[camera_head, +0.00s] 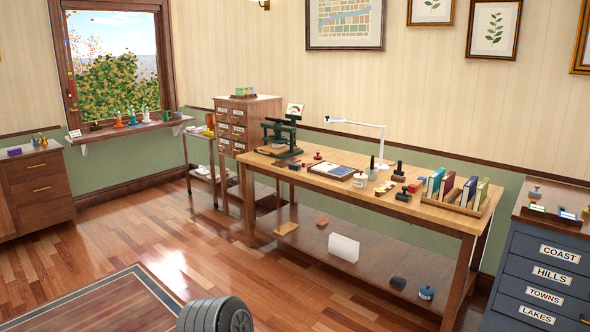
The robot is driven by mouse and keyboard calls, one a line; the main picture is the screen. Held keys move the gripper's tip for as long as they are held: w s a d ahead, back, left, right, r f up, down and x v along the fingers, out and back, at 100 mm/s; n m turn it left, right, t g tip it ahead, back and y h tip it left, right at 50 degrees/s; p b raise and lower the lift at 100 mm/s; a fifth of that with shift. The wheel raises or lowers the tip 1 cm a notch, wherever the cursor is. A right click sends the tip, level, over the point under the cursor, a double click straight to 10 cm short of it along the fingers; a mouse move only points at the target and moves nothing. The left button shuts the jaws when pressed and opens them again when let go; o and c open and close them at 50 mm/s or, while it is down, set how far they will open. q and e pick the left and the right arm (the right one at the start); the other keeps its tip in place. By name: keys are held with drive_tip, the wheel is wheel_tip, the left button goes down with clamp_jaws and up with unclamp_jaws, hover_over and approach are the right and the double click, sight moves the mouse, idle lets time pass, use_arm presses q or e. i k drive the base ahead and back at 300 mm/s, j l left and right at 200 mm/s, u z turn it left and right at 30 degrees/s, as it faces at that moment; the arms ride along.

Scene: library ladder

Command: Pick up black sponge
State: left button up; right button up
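I cannot pick out the black sponge for certain from this distance. A small dark rounded block (398,282) lies on the lower shelf of the long wooden table, near its right end, and may be the sponge. Several small black items also stand on the tabletop, among them a black-handled stamp (398,171). Neither of my grippers is in view.
The wooden table (310,182) stands along the wall. Its lower shelf (310,245) also holds a white block (343,247), brown blocks and a blue-topped jar (426,292). A blue drawer cabinet (550,260) stands right. The wooden floor (170,235) before the table is clear.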

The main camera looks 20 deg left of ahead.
sight(291, 166)
drive_tip(key=i+j+u, duration=0.55)
drive_tip(key=i, duration=0.2)
drive_tip(key=i+j+u, duration=0.15)
drive_tip(key=i+u, duration=0.2)
drive_tip(key=i, duration=1.25)
drive_tip(key=i+j+z, duration=0.25)
drive_tip(key=i+z, duration=0.25)
drive_tip(key=i, duration=0.15)
drive_tip(key=i+j+z, duration=0.5)
drive_tip(key=i, duration=0.15)
drive_tip(key=i+j+z, duration=0.5)
drive_tip(key=j, duration=0.2)
